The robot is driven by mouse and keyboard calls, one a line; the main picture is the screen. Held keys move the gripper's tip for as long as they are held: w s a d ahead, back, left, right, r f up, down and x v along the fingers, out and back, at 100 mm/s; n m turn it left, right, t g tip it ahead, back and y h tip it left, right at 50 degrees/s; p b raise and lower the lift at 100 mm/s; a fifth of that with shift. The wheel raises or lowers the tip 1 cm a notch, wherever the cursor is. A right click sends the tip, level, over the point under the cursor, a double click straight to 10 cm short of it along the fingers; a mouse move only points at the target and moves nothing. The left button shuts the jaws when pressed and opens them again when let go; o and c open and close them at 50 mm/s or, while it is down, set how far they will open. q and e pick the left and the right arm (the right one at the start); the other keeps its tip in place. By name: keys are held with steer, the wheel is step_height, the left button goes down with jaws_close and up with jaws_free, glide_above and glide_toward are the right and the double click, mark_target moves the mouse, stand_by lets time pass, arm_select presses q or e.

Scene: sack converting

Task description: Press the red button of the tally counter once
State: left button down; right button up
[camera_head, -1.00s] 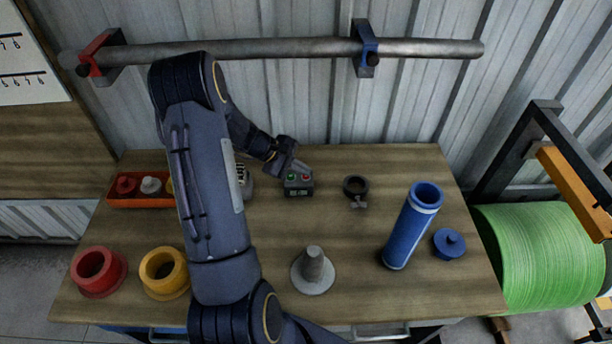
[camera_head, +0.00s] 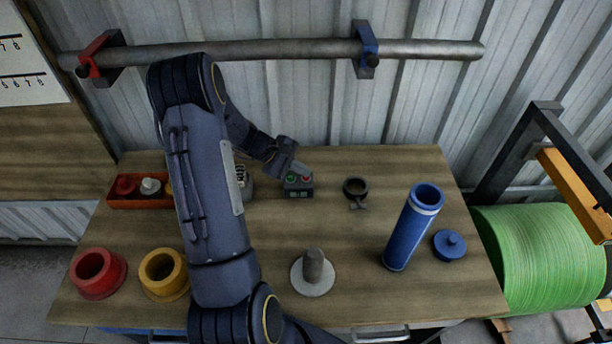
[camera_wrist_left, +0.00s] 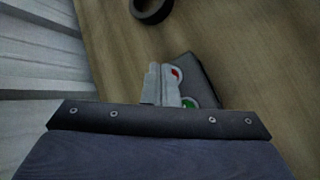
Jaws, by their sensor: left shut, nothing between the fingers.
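The tally counter (camera_head: 299,192) is a small dark box near the back middle of the table, with a green button (camera_head: 291,179) on its left and a red button (camera_head: 306,180) on its right. My left gripper (camera_head: 309,174) is shut and empty, its fingertips just behind and above the red button. In the left wrist view the shut fingers (camera_wrist_left: 161,70) lie beside the red button (camera_wrist_left: 176,74); the green button (camera_wrist_left: 188,102) is partly hidden by the gripper. I cannot tell whether the fingertips touch the red button. My right gripper is not in view.
A black ring clamp (camera_head: 355,188) lies right of the counter. A grey device (camera_head: 243,180) is partly hidden behind my left arm. A grey spindle (camera_head: 314,272), a blue tube (camera_head: 410,232) and a blue lid (camera_head: 449,244) stand farther forward. A pipe (camera_head: 270,49) crosses the back wall.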

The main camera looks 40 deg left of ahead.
arm_select(q)
steer(key=shift+r, duration=0.5)
step_height(320, 180, up, 5)
steer(key=p, duration=0.3)
stand_by(0.9)
